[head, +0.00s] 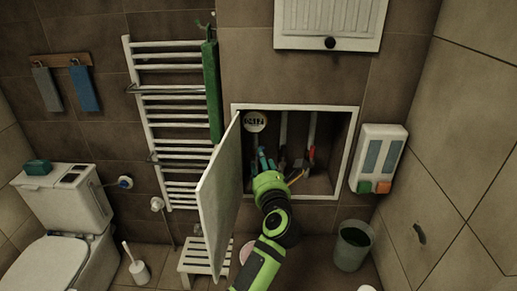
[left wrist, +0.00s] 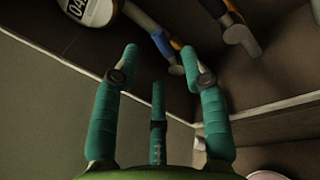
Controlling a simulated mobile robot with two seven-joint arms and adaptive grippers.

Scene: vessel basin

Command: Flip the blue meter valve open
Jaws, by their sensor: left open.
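My left gripper (head: 268,162) reaches into the recessed wall cabinet (head: 350,135), its teal fingers low in the left half. In the left wrist view the fingers (left wrist: 159,62) are spread, with nothing seen held between them. A blue valve handle (left wrist: 162,43) shows ahead, between and beyond the fingertips, beside a pipe from the round meter (left wrist: 90,8). The white meter also shows in the head view (head: 255,121), at the cabinet's upper left. The gripper covers the blue handle's area in the head view. I cannot tell whether a finger touches it. My right gripper is out of view.
The cabinet door (head: 218,185) stands open to the left, close beside my arm. A red-handled valve (head: 312,151) is right of the gripper. A white stool (head: 200,258) and a bin (head: 353,246) stand below. A soap dispenser (head: 379,158) hangs at right.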

